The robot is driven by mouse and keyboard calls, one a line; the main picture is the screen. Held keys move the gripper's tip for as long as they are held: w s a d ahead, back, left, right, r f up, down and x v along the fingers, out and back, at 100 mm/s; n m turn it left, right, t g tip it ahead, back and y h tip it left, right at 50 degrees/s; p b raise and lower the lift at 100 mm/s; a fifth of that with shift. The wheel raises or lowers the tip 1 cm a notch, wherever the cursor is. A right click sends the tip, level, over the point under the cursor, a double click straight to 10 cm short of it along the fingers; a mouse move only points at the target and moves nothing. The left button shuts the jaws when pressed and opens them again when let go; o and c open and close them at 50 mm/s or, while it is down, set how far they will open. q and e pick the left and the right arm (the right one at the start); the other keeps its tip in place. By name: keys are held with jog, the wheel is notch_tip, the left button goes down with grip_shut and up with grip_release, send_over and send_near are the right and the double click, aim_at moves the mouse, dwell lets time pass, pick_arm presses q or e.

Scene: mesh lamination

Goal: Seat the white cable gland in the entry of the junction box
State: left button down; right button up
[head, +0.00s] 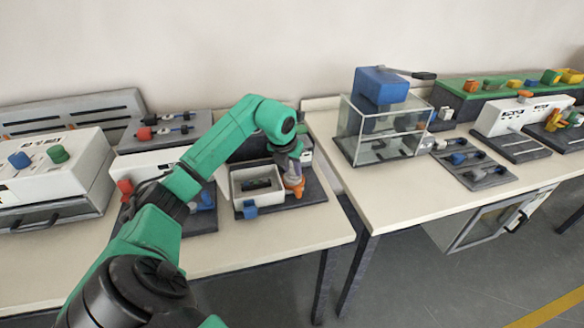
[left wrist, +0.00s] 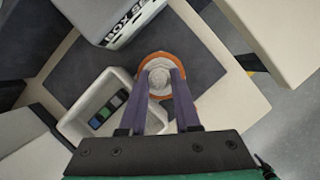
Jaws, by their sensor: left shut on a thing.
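The white junction box (head: 236,187) stands open-topped on a dark mat at the right end of the left table. It also shows in the left wrist view (left wrist: 72,128), with small coloured blocks inside. A blue fitting (head: 250,211) is at its front wall. The white cable gland (left wrist: 159,80) is between my left fingers, with an orange ring (left wrist: 150,58) around it. In the head view an orange piece (head: 295,186) shows under my left gripper (head: 293,172), beside the box's right wall. My left gripper is shut on the gland. My right gripper is out of view.
A lettered white box (left wrist: 120,22) stands close by on the dark mat (left wrist: 195,55). A big white box with knobs (head: 50,170) is at the left. A glass case with a blue block (head: 380,86) stands on the right table, beyond a gap.

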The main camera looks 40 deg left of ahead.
pick_arm(q)
jog(key=c, duration=0.6)
grip_release()
jog(key=shift+r, duration=0.35)
jog(key=v, duration=1.1)
jog(key=shift+s+d+r, duration=0.1)
jog(key=shift+s+r, duration=0.1)
jog(key=shift+s, duration=0.05)
jog(key=shift+f, duration=0.1)
